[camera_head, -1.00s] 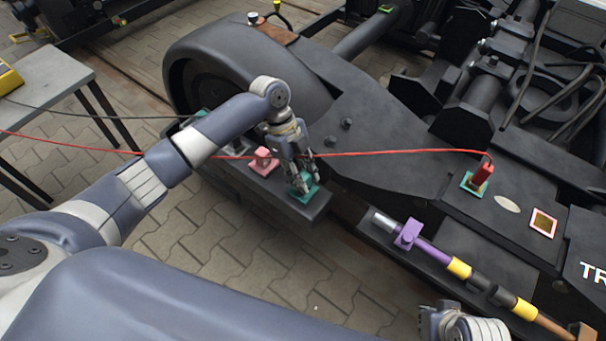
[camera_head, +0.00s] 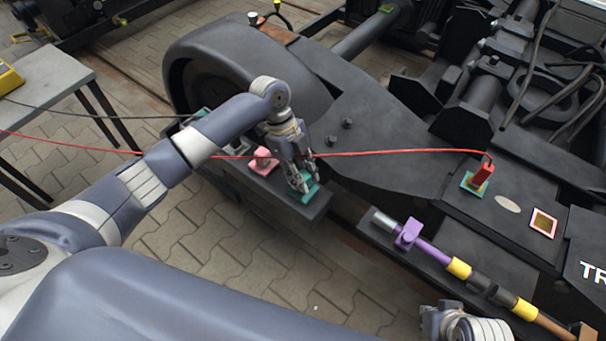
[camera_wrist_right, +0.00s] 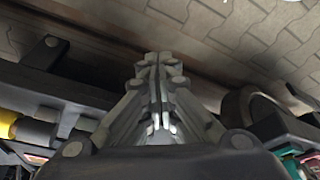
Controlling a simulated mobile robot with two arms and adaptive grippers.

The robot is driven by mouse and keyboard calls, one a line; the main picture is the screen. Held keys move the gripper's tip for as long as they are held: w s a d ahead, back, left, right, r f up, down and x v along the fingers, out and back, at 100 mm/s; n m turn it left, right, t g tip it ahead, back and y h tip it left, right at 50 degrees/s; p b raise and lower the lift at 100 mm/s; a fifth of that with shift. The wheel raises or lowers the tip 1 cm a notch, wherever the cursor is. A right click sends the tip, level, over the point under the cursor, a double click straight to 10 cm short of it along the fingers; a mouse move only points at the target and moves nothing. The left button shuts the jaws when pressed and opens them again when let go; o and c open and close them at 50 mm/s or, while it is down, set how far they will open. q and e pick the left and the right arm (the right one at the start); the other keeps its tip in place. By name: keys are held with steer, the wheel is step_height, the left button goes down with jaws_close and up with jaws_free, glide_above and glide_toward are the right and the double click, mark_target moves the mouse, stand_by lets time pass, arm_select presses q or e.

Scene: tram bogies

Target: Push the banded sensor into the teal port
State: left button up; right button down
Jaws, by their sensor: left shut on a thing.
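My left gripper (camera_head: 302,187) is down at the teal port (camera_head: 311,190) on the dark ledge beside the wheel. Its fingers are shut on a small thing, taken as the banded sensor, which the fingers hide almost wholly. I cannot tell how deep it sits in the port. My right gripper (camera_wrist_right: 152,65) has its fingers together and empty, over the dark edge of the bogie. In the head view it is only partly in frame at the bottom.
A pink port block (camera_head: 264,160) sits left of the teal port. A red cable (camera_head: 400,152) runs behind my left gripper to a red plug (camera_head: 482,175). A purple clamp (camera_head: 408,234) holds a yellow-banded rod on the right. A grey table (camera_head: 50,78) stands at far left.

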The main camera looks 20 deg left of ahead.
steer(key=shift+f, duration=0.1)
steer(key=shift+s+x, duration=0.25)
steer(key=shift+x, duration=0.95)
arm_select(q)
steer(key=shift+p, duration=0.35)
arm_select(e)
steer(key=shift+w+a, duration=0.15)
step_height(320, 180, down, 2)
steer(key=shift+f, duration=0.15)
stand_by(0.3)
